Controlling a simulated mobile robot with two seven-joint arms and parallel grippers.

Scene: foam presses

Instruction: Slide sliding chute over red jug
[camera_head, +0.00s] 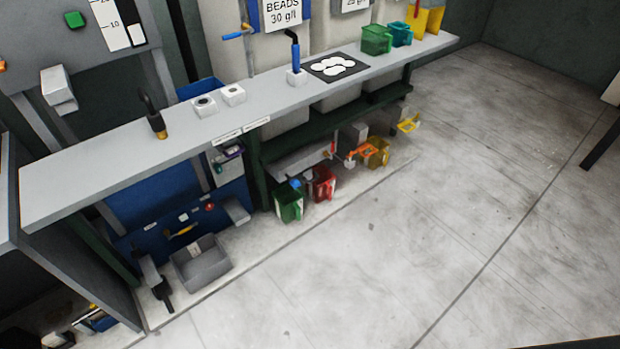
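The red jug (323,184) stands upright on the floor-level ledge under the long grey bench, between a green jug and a yellow jug. A pale grey trough-like part (300,160) runs under the lower shelf, just above and behind the jugs. It may be the sliding chute, but I cannot tell for sure. Small spouts and an orange handle (362,151) sit near its right end, right of the red jug. Which jug the chute outlet is over cannot be made out at this size. Neither of my grippers is in view.
The green jug (288,204) and yellow jug (377,153) flank the red one. A grey bin (202,262) stands to the left. The grey bench top (120,165) overhangs the jugs. The concrete floor (430,240) in front is clear.

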